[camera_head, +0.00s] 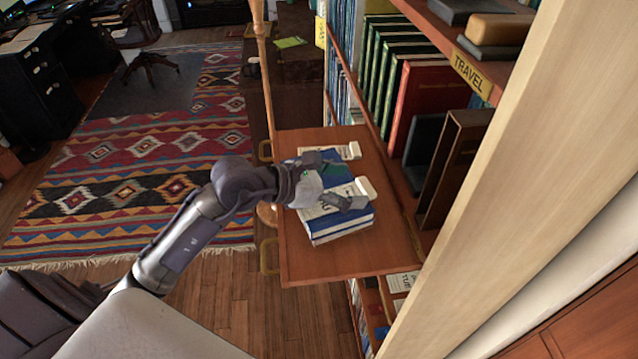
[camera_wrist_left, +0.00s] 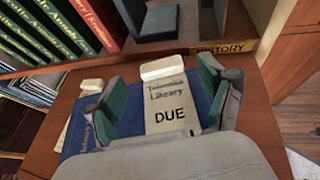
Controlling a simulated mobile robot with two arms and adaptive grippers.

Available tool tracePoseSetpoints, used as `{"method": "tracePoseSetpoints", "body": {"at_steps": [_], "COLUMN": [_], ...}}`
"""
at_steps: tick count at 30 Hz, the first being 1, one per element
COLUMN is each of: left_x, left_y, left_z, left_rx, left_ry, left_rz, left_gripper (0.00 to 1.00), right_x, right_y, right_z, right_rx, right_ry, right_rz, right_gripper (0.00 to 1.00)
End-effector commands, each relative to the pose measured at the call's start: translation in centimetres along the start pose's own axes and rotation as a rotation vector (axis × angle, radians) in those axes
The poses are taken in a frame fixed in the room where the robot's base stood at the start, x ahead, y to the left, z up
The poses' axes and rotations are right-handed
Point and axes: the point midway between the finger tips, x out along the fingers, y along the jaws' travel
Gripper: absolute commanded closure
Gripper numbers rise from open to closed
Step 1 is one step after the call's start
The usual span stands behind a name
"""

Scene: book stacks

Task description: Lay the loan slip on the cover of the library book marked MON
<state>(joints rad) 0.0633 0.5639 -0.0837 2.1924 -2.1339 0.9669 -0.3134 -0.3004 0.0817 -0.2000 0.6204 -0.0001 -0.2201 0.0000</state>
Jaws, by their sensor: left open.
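A cream loan slip (camera_wrist_left: 168,110) printed "Library" and "DUE", with a white raised tab at its far end, lies on a blue book (camera_wrist_left: 137,120) in the left wrist view. My left gripper (camera_head: 334,181) is open above the blue book (camera_head: 350,222) on the wooden shelf board. In the left wrist view its fingers (camera_wrist_left: 162,98) stand on either side of the slip, apart from each other. A second white tab (camera_head: 346,152) shows farther back on the board. I cannot read a MON mark; the gripper hides part of the covers. My right gripper is not in view.
The board (camera_head: 310,270) is bare along its front. A pale upright panel (camera_head: 490,170) stands nearer. Open floor (camera_head: 225,305) lies left.

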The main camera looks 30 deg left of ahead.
Motion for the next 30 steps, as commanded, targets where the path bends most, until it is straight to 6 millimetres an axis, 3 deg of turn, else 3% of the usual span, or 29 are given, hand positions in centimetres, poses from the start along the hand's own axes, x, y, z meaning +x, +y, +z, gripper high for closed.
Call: {"method": "tracePoseSetpoints", "body": {"at_steps": [6, 12, 18, 30], "left_x": [-5.0, -8.2, -9.4, -9.6], "left_y": [0.0, 0.0, -0.1, -0.1], "left_z": [-0.5, -0.3, -0.1, 0.0], "left_rx": [0.003, 0.000, 0.000, 0.000], "left_ry": [0.004, 0.003, 0.002, 0.001], "left_rz": [0.003, 0.000, -0.001, -0.001], "left_gripper": [0.19, 0.19, 0.19, 0.19], "right_x": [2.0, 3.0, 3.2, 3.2], "right_y": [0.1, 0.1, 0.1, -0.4], "right_z": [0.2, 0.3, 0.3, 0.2], "right_rx": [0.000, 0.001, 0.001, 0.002], "right_ry": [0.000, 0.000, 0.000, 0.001], "right_rz": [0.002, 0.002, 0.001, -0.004], "right_gripper": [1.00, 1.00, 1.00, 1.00]}}
